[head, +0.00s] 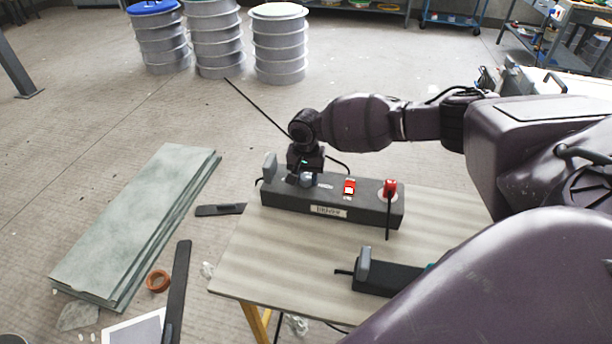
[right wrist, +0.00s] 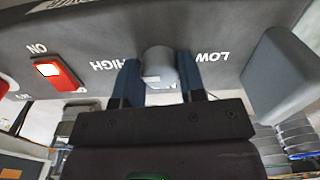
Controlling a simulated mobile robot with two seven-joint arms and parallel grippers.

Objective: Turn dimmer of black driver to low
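The black driver (head: 365,208) is a dark box with a label on its front, standing on the small table. Its grey dimmer knob (right wrist: 160,62) sits between the printed words HIGH and LOW in the right wrist view; it also shows small in the head view (head: 307,180). My right gripper (right wrist: 158,82) has one finger on each side of the knob, seemingly touching it. In the head view the right gripper (head: 304,176) points down at the driver's left part. A white mark shows on the knob, partly hidden; its exact direction is unclear. My left gripper is out of view.
A lit red switch (right wrist: 58,74) marked ON and a grey block (right wrist: 283,76) flank the knob. Another dark box (head: 385,279) lies at the front of the wooden table (head: 270,270). Grey sheets (head: 135,225) lie left.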

